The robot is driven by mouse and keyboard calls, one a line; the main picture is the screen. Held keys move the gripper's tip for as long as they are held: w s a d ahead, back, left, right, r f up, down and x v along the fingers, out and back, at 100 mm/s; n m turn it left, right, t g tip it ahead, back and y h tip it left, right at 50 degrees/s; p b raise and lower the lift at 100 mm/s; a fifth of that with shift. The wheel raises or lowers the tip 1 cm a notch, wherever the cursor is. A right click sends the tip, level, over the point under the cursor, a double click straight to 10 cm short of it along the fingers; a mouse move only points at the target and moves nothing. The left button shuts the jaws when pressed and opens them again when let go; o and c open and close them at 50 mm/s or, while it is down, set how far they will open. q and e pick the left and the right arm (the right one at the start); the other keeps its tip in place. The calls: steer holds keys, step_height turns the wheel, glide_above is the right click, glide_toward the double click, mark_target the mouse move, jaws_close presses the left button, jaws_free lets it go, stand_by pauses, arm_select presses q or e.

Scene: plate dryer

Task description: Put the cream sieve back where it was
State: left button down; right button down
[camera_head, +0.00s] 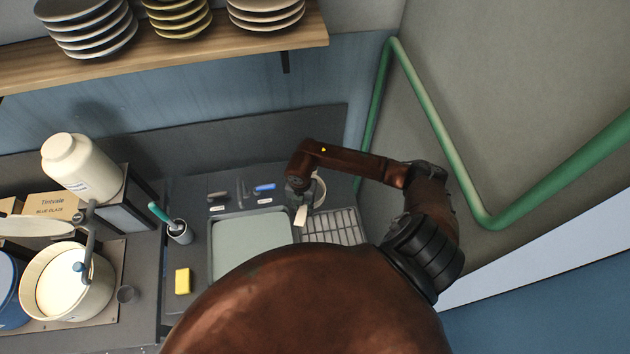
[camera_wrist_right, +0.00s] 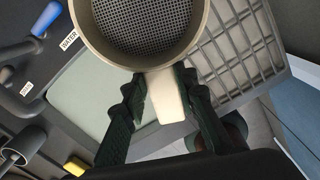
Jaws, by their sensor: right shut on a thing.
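The cream sieve (camera_wrist_right: 150,60) is a round cream rim with a dark mesh and a flat cream handle, near the top of the right wrist view. My right gripper (camera_wrist_right: 165,95) is shut on the handle, one dark finger on each side. In the head view the sieve (camera_head: 320,192) is partly hidden behind my right gripper (camera_head: 301,205), with its pale handle pointing down. It is held over the right part of the counter, near the grey drying rack (camera_head: 345,228). My left gripper is not seen.
A sink basin (camera_head: 236,242) with a pale bottom lies left of the rack. A yellow sponge (camera_head: 183,281), a grey cup with a teal-handled tool (camera_head: 178,231) and a cream bucket (camera_head: 38,288) stand further left. A green pipe (camera_head: 440,130) runs along the right wall. A plate shelf (camera_head: 200,60) hangs above.

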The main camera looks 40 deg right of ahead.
steer(key=w+d+f, duration=0.2)
steer(key=d, duration=0.1)
steer(key=w+d+f, duration=0.1)
steer(key=w+d, duration=0.1)
steer(key=shift+w+d, duration=0.1)
steer(key=shift+d, duration=0.05)
steer(key=w+d+f+b, duration=0.1)
steer(key=f+b, duration=0.1)
steer(key=w+d+f+b, duration=0.1)
steer(key=d+f+b, duration=0.1)
steer(key=b, duration=0.1)
steer(key=w+d+f+b, duration=0.2)
steer(key=shift+f+b, duration=0.1)
steer(key=shift+b, duration=0.25)
steer(key=shift+w+f, duration=0.15)
steer(key=shift+f, duration=0.05)
steer(key=shift+w+d+f+b, duration=0.1)
steer(key=shift+d+f+b, duration=0.1)
steer(key=shift+f+b, duration=1.45)
steer(key=shift+f, duration=0.2)
steer(key=c, duration=1.5)
jaws_free()
steer(key=shift+c, duration=0.2)
